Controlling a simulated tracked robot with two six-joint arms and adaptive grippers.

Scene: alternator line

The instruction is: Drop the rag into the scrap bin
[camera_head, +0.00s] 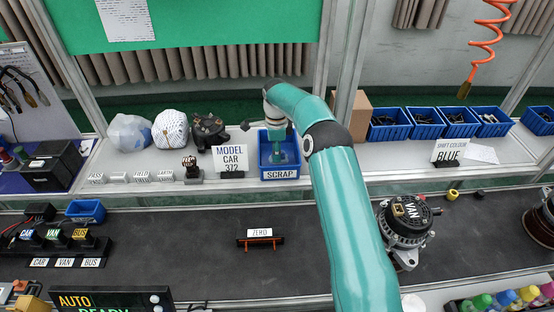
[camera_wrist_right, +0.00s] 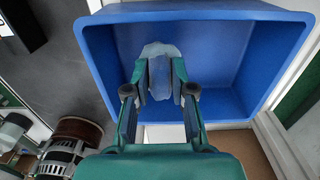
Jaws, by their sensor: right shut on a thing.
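The scrap bin (camera_head: 280,173) is an open blue box labelled SCRAP, on the back shelf in the head view. In the right wrist view the bin (camera_wrist_right: 95,50) fills the upper part. My right gripper (camera_wrist_right: 160,78) is shut on the rag (camera_wrist_right: 159,76), a pale blue-grey crumpled cloth pinched between its fingertips. In the head view my right gripper (camera_head: 279,138) points down over the bin's opening, and the rag is hardly distinguishable there. The wrist view shows the rag against the bin's inside; whether it touches the bin is unclear. My left gripper is not in view.
Blue part bins (camera_head: 389,125) line the shelf to the right. An alternator (camera_head: 406,222) sits on the dark belt in front.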

